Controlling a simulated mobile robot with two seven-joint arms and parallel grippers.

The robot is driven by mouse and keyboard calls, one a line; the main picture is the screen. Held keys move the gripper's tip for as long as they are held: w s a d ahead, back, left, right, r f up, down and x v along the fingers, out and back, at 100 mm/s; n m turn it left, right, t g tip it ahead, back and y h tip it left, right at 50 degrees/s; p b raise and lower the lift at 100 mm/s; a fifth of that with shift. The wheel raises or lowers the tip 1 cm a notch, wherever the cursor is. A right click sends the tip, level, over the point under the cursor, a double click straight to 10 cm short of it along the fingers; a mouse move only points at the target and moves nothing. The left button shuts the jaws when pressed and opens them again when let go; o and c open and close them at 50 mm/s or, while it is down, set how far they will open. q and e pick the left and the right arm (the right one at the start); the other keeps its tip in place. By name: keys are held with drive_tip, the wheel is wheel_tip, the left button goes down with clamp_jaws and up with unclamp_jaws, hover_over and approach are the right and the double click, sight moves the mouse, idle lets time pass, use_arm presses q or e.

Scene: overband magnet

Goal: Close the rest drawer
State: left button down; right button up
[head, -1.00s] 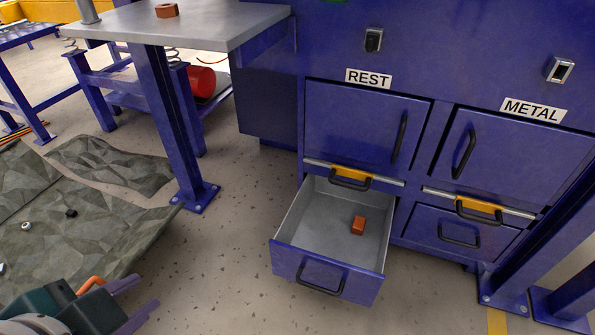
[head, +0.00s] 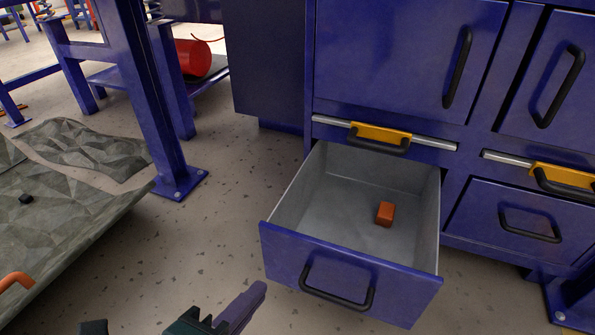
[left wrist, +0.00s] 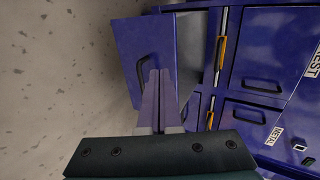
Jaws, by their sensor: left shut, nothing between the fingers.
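The rest drawer (head: 345,275) stands pulled out below the left cabinet door, with a black bar handle on its blue front. An orange-red block (head: 385,214) lies inside it on the grey floor. My left gripper (head: 252,300) is at the bottom of the head view, in front and to the left of the drawer front. In the left wrist view the drawer front (left wrist: 133,50) is ahead of my left gripper (left wrist: 159,80), whose fingers are together and empty; their tips overlap the handle area, and I cannot tell whether they touch. My right gripper is not in view.
The closed metal drawer (head: 510,222) is to the right. A yellow latch handle (head: 381,133) sits on a rail above the open drawer. A blue table leg (head: 150,110) and a grey rocky slab (head: 70,210) are on the left. Speckled floor (head: 215,225) is free between.

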use_arm(q)
drive_tip(key=b, duration=0.3)
approach(294, 241)
wheel_tip(294, 241, down, 3)
drive_tip(key=w, duration=0.1)
drive_tip(key=w+d+b, duration=0.1)
drive_tip(key=w+b, duration=0.1)
drive_tip(key=w, duration=0.1)
drive_tip(key=shift+w+d+f, duration=0.1)
drive_tip(key=shift+d+f, duration=0.05)
drive_tip(key=shift+d, duration=0.1)
drive_tip(key=shift+w+d, duration=0.15)
drive_tip(key=shift+w, duration=0.35)
